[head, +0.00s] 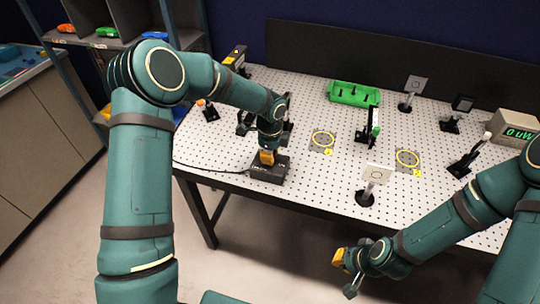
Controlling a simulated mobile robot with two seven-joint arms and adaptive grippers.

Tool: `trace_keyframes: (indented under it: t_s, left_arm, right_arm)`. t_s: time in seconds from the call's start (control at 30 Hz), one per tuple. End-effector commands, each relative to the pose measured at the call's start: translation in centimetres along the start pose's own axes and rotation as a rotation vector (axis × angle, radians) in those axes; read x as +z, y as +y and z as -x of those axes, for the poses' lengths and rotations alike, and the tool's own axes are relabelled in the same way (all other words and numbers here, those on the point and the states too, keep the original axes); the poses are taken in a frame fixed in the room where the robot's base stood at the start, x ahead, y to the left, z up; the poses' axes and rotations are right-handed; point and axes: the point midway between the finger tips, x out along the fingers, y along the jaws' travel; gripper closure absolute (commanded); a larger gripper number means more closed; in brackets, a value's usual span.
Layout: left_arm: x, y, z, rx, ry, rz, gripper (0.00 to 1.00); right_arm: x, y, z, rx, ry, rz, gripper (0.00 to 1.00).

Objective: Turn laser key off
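A small dark box (258,172) with pale markings sits at the table's front left edge, with a black cable running from it to the left. My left gripper (266,157) points down at the top of this box, its orange part right above or touching it. No key is visible; the gripper covers that part of the box. I cannot tell whether its fingers are shut on anything. My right gripper (345,274) hangs in front of the table, over the floor, its fingers spread apart and empty.
The white perforated table (320,185) carries a power meter (514,126) reading 0 uW, a green tray (354,94), a white card on a post (375,174), and several optic mounts. A shelf with bins (107,32) stands at the back left.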

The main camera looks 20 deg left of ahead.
Motion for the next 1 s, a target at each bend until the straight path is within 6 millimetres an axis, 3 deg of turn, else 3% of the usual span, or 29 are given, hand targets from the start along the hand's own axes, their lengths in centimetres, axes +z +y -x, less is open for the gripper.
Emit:
trace_keyframes:
  t_s: [0.37,1.0]
  left_arm:
    - [-0.1,0.1,-0.2,0.002,0.000,0.111,1.00]
    - [-0.1,0.1,-0.3,0.003,-0.001,0.687,1.00]
  right_arm:
    - [0.1,0.3,-0.8,0.001,0.000,0.000,1.00]
    - [0.4,1.2,-3.6,0.007,0.000,0.000,1.00]
